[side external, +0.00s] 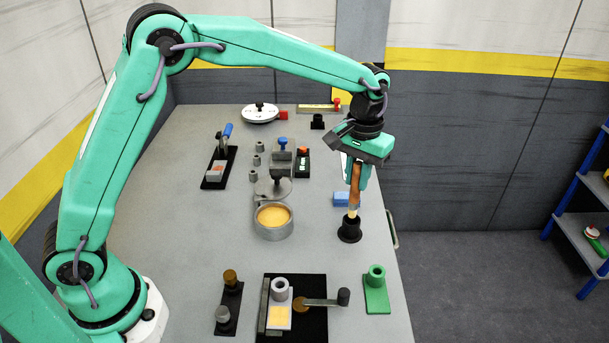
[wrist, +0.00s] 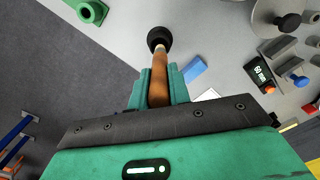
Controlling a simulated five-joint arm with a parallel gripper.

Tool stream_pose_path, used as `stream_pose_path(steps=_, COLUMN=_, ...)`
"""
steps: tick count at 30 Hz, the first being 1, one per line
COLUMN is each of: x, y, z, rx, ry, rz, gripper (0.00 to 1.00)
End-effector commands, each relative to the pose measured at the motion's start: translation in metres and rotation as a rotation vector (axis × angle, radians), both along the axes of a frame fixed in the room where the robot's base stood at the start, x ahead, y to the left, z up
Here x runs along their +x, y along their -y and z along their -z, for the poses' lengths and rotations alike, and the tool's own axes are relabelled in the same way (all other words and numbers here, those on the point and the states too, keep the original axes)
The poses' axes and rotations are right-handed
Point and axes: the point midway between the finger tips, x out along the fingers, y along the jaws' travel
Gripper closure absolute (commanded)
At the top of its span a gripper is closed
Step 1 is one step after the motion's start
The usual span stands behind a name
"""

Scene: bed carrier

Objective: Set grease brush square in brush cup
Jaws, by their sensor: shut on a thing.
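The grease brush (side external: 354,188) is a brown wooden handle with a pale lower end. My gripper (side external: 356,178) is shut on its handle and holds it close to upright above the right side of the table. The black brush cup (side external: 350,230) stands under it, and the brush's lower end is at the cup's mouth. In the wrist view the brush (wrist: 159,85) runs from between my gripper's fingers (wrist: 160,88) to the dark cup (wrist: 158,38). I cannot tell how deep the tip sits in the cup.
A blue block (side external: 341,199) lies just behind the cup. A round metal pot (side external: 274,222) with orange contents stands to the left. A green holder (side external: 376,288) and a black fixture board (side external: 310,325) are in front. The table's right edge is close to the cup.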

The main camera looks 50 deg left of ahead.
Motion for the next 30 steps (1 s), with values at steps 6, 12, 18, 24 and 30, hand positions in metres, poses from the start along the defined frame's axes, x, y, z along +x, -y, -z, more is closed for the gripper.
stream_pose_path(steps=6, x=0.000, y=0.000, z=0.004, rx=0.000, ry=-0.001, rz=0.000, gripper=1.00)
stream_pose_path(steps=12, x=0.000, y=0.000, z=0.008, rx=0.000, ry=-0.001, rz=0.000, gripper=1.00)
stream_pose_path(steps=18, x=0.000, y=0.000, z=0.011, rx=0.000, ry=0.000, rz=0.000, gripper=1.00)
stream_pose_path(steps=24, x=0.000, y=0.000, z=0.015, rx=0.000, ry=-0.001, rz=0.000, gripper=1.00)
stream_pose_path(steps=30, x=0.000, y=0.000, z=0.018, rx=0.001, ry=-0.001, rz=0.000, gripper=1.00)
